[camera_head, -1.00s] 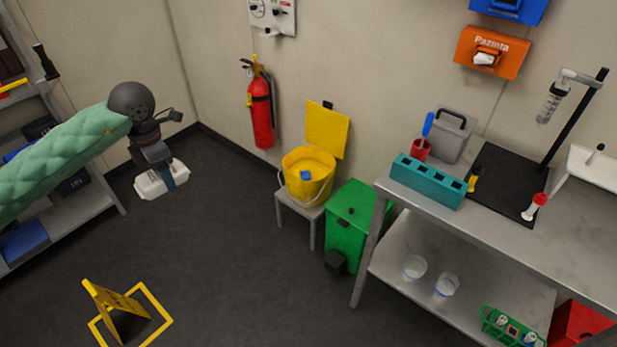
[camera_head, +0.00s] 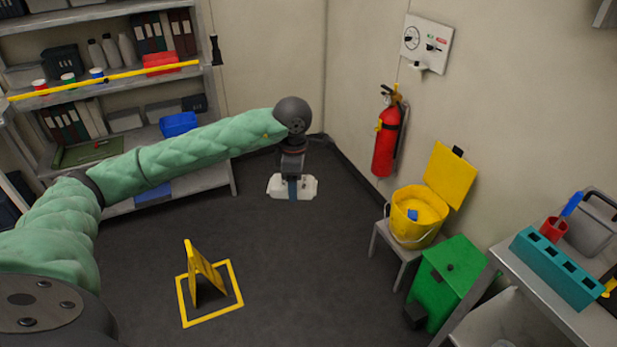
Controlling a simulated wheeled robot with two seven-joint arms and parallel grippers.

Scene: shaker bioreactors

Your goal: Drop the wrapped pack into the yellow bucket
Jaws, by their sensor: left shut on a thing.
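The wrapped pack (camera_head: 307,187) is white and hangs at the end of my left arm, above the dark floor. My left gripper (camera_head: 292,184) is shut on it, with a dark blue finger showing across its front. The yellow bucket (camera_head: 408,230) stands on a small grey stool to the right of the pack, apart from it. Its lid (camera_head: 451,175) is open and tilted back towards the wall, and a small blue thing (camera_head: 412,214) shows inside. My right gripper is not in view.
A green bin (camera_head: 445,280) stands beside the stool, near a grey bench with a teal rack (camera_head: 556,268). A red fire extinguisher (camera_head: 386,140) hangs on the wall. A yellow floor sign (camera_head: 203,268) stands front left. Shelves (camera_head: 110,95) line the back left. Floor between is clear.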

